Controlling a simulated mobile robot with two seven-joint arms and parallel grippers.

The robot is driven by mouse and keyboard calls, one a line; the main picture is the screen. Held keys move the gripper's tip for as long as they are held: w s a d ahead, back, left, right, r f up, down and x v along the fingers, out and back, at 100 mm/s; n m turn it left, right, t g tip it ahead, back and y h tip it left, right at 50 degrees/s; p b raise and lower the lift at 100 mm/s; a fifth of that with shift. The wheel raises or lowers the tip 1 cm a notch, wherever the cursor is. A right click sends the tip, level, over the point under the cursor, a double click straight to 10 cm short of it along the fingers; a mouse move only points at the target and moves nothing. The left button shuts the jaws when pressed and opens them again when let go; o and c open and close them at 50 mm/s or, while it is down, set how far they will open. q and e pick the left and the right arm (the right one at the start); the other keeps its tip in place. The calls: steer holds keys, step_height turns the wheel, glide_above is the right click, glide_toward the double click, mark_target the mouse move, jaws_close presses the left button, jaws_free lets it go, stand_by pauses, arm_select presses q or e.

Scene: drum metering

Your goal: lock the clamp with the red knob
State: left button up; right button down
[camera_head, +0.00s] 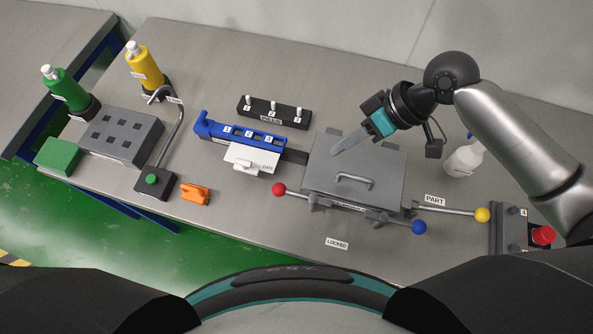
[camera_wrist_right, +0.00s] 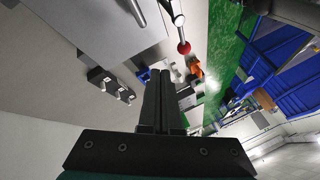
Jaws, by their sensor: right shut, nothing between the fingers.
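The red knob (camera_head: 279,189) is the round end of a metal lever at the front left of a grey lidded box (camera_head: 385,165). The lever points left, away from the box. The red knob also shows in the wrist view (camera_wrist_right: 184,47), above and right of the fingertips. My right gripper (camera_head: 338,152) is shut and empty above the back left of the box lid, apart from the red knob, behind it and to its right. Its fingers (camera_wrist_right: 160,75) lie together in the wrist view. My left gripper is not in view.
A blue knob (camera_head: 419,227) and a yellow knob (camera_head: 483,214) end other levers on the box. A LOCKED label (camera_head: 337,243) lies in front. A blue numbered slide (camera_head: 240,133) and white block (camera_head: 251,160) stand left. The table between the orange piece (camera_head: 195,194) and red knob is clear.

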mark_target(302, 196)
steer(key=shift+f, duration=0.1)
steer(key=x, duration=1)
steer(key=shift+a+f+b, duration=0.1)
steer(key=shift+a+b, duration=0.05)
steer(key=shift+b, duration=0.2)
arm_select(q)
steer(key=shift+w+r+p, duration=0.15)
steer(key=shift+p, duration=0.3)
arm_select(e)
steer(key=shift+s+a+f, duration=0.2)
steer(key=shift+s+a, duration=1)
steer(key=shift+a, duration=0.2)
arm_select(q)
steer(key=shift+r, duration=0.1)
